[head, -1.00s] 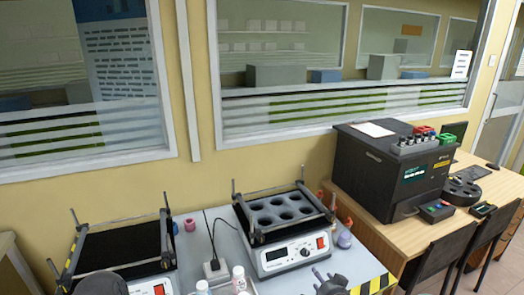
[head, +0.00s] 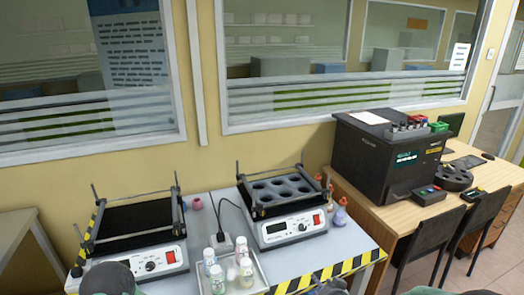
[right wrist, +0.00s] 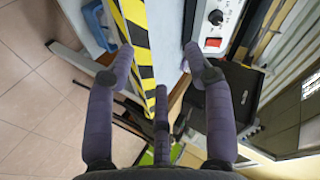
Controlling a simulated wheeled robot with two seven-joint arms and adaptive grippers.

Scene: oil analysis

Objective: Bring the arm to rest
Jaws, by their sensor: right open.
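My right gripper (right wrist: 158,80) is open in the right wrist view. Its purple-grey fingers are spread, with nothing held between them. It is over the yellow-and-black striped table edge (right wrist: 134,35), with floor on the left and a device with a red switch (right wrist: 213,43) on the right. In the head view only a dark bit of the right gripper (head: 330,287) shows at the bottom edge. A dark rounded part of my own body shows at the bottom left. My left gripper's fingers do not show.
Two shakers, one with an empty-looking dark top (head: 140,218) and one with a holed rack (head: 283,190), stand on the striped-edge table (head: 328,262). A tray (head: 262,283) holds several bottles. A black analyser (head: 388,155) sits on a wooden desk with chairs (head: 437,243) before it.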

